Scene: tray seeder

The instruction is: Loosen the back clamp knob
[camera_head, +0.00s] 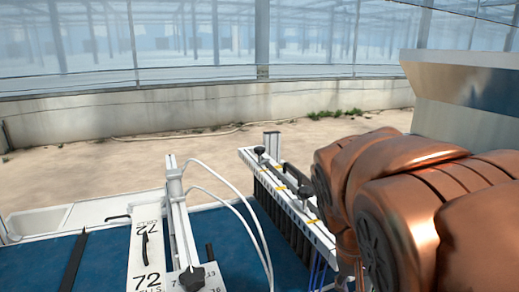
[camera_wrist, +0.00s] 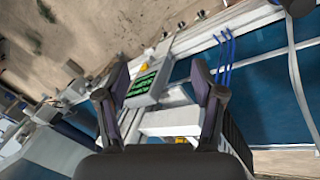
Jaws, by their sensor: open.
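In the head view, a black knob (camera_head: 259,151) stands at the far end of a white bar (camera_head: 285,195) with dark tubes below it. A second black knob (camera_head: 306,193) stands nearer on the same bar, close to my copper arm. A third, lobed black knob (camera_head: 192,279) sits on a white bracket in front. I cannot tell for sure which is the back clamp knob. In the wrist view, my gripper (camera_wrist: 158,72) is open, its dark fingers spread wide with nothing held. A grey box with a green panel (camera_wrist: 142,86) shows beyond the fingers. The head view hides my gripper behind the arm.
A blue bed (camera_head: 105,255) carries a white "72 cells" plate (camera_head: 146,245). White hoses (camera_head: 240,205) arch beside the bar. Blue tubes (camera_wrist: 224,55) hang near my right finger in the wrist view. A metal hopper (camera_head: 460,95) stands at the right. Bare floor lies behind.

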